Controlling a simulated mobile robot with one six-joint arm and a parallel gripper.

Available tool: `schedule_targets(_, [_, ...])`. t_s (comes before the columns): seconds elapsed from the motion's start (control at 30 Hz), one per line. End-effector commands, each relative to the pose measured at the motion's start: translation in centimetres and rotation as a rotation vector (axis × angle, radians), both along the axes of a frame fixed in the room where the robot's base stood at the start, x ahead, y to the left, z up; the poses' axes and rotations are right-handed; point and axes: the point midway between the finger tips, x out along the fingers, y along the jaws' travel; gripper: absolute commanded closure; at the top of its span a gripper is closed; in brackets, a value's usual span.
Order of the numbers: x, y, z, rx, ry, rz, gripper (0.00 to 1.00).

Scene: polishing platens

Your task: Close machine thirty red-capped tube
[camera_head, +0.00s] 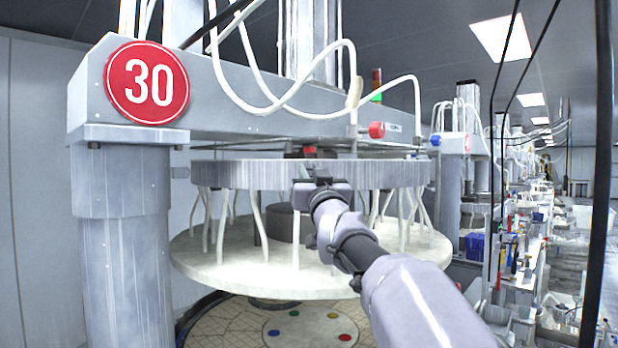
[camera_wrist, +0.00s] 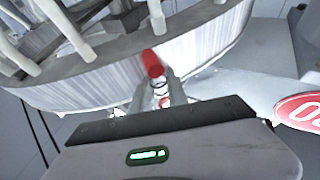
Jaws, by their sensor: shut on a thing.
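Machine thirty carries a round red sign (camera_head: 147,83) with a white 30 on its beam, partly visible in the wrist view too (camera_wrist: 303,108). My gripper (camera_head: 312,176) is raised at the front rim of the upper platen (camera_head: 240,174). In the wrist view my gripper (camera_wrist: 163,84) is shut on a red-capped tube (camera_wrist: 152,63), its red end pointing away and a white part between the fingers. In the head view a small red patch (camera_head: 309,150) of it shows just above the rim. The gripper hides the rest.
Another red cap (camera_head: 377,130) sits at the beam's right, by loose white hoses (camera_head: 290,103). White tubes hang from the upper platen over a wide pale disc (camera_head: 230,262). A thick column (camera_head: 125,240) stands left. More machines line the right.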

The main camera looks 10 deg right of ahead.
Motion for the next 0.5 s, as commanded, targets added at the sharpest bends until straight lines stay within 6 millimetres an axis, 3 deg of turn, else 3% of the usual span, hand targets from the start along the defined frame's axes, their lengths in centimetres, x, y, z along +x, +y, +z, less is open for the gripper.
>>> schedule_targets(0.27, [0.12,-0.03,-0.29,0.003,0.005,0.0,1.0])
schedule_targets(0.3, [0.12,-0.03,-0.29,0.003,0.005,0.0,0.76])
schedule_targets(0.4, [0.1,-0.03,-0.23,0.002,0.004,0.0,0.59])
schedule_targets(0.5, [0.07,-0.02,-0.17,0.001,0.003,0.0,0.59])
